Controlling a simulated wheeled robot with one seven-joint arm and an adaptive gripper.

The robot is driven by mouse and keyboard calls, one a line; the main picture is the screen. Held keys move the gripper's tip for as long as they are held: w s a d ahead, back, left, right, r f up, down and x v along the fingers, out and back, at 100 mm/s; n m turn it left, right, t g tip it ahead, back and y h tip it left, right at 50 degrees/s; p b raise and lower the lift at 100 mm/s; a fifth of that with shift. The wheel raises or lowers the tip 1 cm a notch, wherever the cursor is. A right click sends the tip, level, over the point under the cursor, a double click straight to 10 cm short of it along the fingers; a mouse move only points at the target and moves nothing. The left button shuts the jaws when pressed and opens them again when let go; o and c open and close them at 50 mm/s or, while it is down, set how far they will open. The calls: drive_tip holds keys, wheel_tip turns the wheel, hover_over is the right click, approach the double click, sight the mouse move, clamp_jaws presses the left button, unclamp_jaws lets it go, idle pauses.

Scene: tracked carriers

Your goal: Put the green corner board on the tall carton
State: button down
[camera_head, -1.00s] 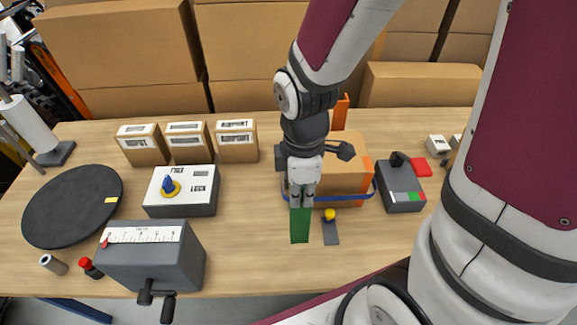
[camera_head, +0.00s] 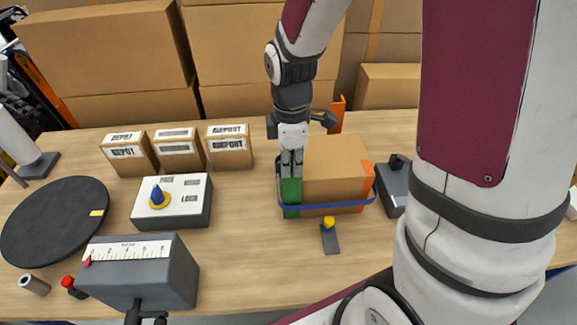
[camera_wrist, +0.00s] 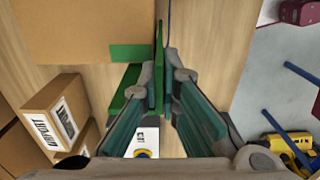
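The green corner board (camera_head: 291,192) stands upright at the front left corner of the tall carton (camera_head: 335,170). My gripper (camera_head: 291,168) comes down from above with its fingers shut on the board's upper part. In the wrist view, one flange of the board (camera_wrist: 158,62) lies between the fingertips (camera_wrist: 160,75), and the other flange reaches left beside the carton (camera_wrist: 75,30). A blue strap (camera_head: 325,206) passes low across the carton's front and in front of the board. Whether the board touches the carton cannot be told.
Orange corner boards are at the carton's front right (camera_head: 368,180) and back (camera_head: 338,112). A small stand with a yellow knob (camera_head: 330,238) is in front. A white-topped box (camera_head: 175,203) and a grey scale box (camera_head: 145,270) stand left. My arm hides the right side.

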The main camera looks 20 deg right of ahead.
sight(291, 186)
drive_tip(key=shift+f, duration=1.2)
drive_tip(key=c, duration=1.8)
unclamp_jaws()
drive_tip(key=shift+f, duration=0.1)
